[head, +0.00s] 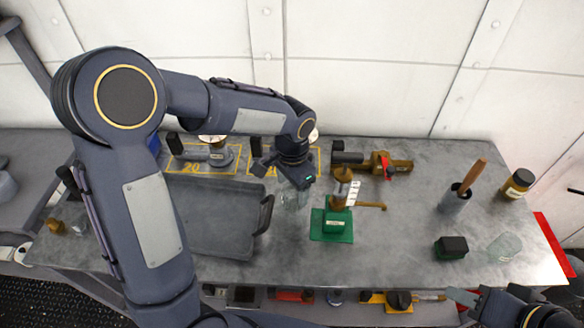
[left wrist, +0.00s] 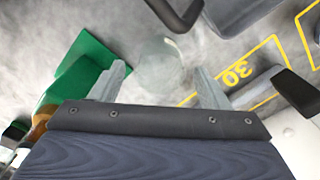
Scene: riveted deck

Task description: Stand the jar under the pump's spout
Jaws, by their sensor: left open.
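The pump has a green base (head: 332,226) and a brass body (head: 341,188), with a brass spout (head: 372,205) pointing right. A clear glass jar (head: 290,198) stands on the bench left of the pump, partly hidden under my left gripper (head: 296,186). In the left wrist view the jar (left wrist: 160,62) shows faintly beyond and between the two spread fingers of the left gripper (left wrist: 165,85). That gripper is open; I cannot tell whether the fingers are around the jar. My right gripper (head: 466,298) is at the bottom right, partly cut off; its jaws are unclear.
A grey tray (head: 205,245) with a dark handle lies left of the jar. Behind are yellow marked spaces and a brass valve with a red part (head: 385,165). To the right are a cup with a wooden handle (head: 456,200), a dark green box (head: 451,247) and another glass item (head: 503,247).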

